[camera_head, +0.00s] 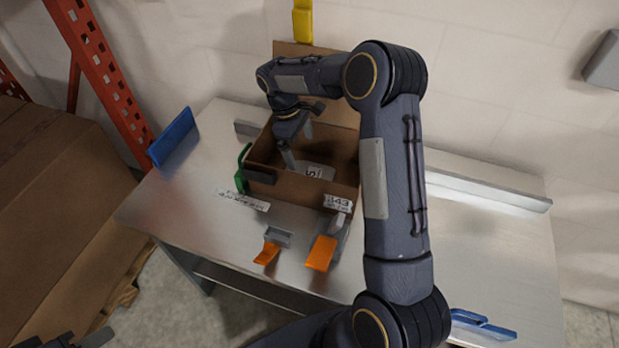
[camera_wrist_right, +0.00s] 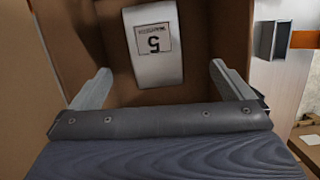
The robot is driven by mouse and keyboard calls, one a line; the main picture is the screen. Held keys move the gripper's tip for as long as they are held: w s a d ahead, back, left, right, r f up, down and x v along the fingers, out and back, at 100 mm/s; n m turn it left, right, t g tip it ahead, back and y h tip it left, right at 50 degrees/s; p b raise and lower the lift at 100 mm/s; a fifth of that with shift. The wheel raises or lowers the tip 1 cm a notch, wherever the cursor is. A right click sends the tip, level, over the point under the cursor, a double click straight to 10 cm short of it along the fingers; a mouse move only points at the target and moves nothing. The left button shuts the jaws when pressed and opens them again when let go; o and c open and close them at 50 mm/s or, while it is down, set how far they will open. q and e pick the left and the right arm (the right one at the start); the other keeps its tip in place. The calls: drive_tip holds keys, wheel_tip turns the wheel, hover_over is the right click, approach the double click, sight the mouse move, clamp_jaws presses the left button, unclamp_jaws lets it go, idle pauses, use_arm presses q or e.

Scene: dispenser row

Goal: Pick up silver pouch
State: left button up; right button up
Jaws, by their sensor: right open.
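The silver pouch (camera_head: 318,171), pale with a white label marked 5, lies inside an open cardboard box (camera_head: 284,193) on the metal table. It also shows in the right wrist view (camera_wrist_right: 153,66), between and beyond the fingers. My right gripper (camera_head: 298,147) reaches down into the box from above. It is open, with its two fingers (camera_wrist_right: 160,78) spread apart and nothing between them that I can see held. The arm hides part of the box's right side. Only a small part of my left gripper (camera_head: 92,339) shows at the bottom left corner; its jaws cannot be made out.
The box walls stand close around my right gripper. A green piece (camera_head: 241,168) stands at the box's left. Orange pieces (camera_head: 321,253) lie in front of the box, and a blue piece (camera_head: 172,138) stands at the table's left edge. The right table area is mostly clear.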

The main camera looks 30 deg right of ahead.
sight(308, 173)
drive_tip(key=shift+n+g, duration=0.3)
drive_tip(key=shift+n, duration=0.1)
drive_tip(key=f, duration=0.2)
drive_tip(key=w+f, duration=0.1)
drive_tip(key=f, duration=0.1)
drive_tip(key=shift+d, duration=0.1)
drive_tip(key=p+x, duration=0.1)
drive_tip(key=x, duration=0.2)
drive_tip(key=p+x, duration=0.1)
drive_tip(key=x, duration=0.2)
drive_tip(key=shift+d, duration=0.25)
drive_tip(key=shift+f+h, duration=0.3)
drive_tip(key=shift+f, duration=0.15)
drive_tip(key=c, duration=0.9)
drive_tip(key=shift+c, duration=0.2)
drive_tip(key=shift+r, duration=0.15)
